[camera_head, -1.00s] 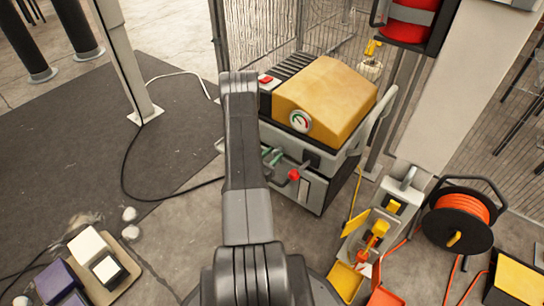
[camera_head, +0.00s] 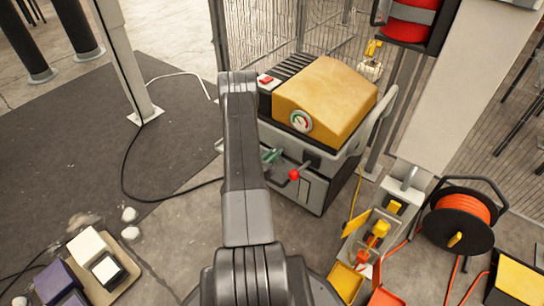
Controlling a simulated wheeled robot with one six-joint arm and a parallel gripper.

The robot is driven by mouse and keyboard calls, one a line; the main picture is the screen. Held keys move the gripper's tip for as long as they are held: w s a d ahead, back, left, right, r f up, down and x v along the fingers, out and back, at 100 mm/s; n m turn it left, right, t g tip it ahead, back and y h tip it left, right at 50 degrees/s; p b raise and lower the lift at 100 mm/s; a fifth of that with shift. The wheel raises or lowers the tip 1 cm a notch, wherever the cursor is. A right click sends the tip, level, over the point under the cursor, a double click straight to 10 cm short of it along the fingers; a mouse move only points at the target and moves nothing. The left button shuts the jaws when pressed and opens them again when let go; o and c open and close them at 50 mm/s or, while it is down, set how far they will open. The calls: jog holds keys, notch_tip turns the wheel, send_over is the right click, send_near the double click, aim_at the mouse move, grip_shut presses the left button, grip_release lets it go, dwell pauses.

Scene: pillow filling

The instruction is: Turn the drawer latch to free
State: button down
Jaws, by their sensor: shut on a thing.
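A machine (camera_head: 325,95) with a yellow-tan cover and a round gauge (camera_head: 301,120) stands behind my arm. A red ball knob (camera_head: 293,174) sits on its grey front, with a dark fitting (camera_head: 312,160) up and to the right of it. A small green part (camera_head: 270,155) shows at the right edge of my arm. I cannot tell which of these is the drawer latch, or how it is turned. My arm covers the left of the machine's front. My gripper is hidden behind the arm, so its contact with anything does not show.
A red button (camera_head: 266,80) is on the machine's top left. An orange cable reel (camera_head: 458,222) and a tray with yellow parts (camera_head: 372,237) stand at the right. A board (camera_head: 122,285) with white and purple blocks lies lower left. A dark mat (camera_head: 160,140) covers the left floor.

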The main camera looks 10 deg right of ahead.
jog(key=shift+w+a+f+n+b, duration=0.1)
jog(key=shift+f+n, duration=0.15)
jog(key=shift+n, duration=2.3)
jog(key=shift+w+a+f+n+b, duration=0.15)
jog(key=shift+f+n, duration=0.1)
jog(key=shift+n, duration=2.25)
jog(key=shift+w+a+f+n+b, duration=0.1)
jog(key=shift+f+n, duration=0.15)
jog(key=shift+n, duration=2.3)
jog(key=shift+s, duration=0.1)
jog(key=c, duration=1.4)
grip_release()
jog(key=shift+a, duration=0.1)
jog(key=p+v, duration=0.3)
jog(key=v, duration=1)
jog(key=shift+s+a, duration=0.2)
jog(key=shift+r, duration=0.1)
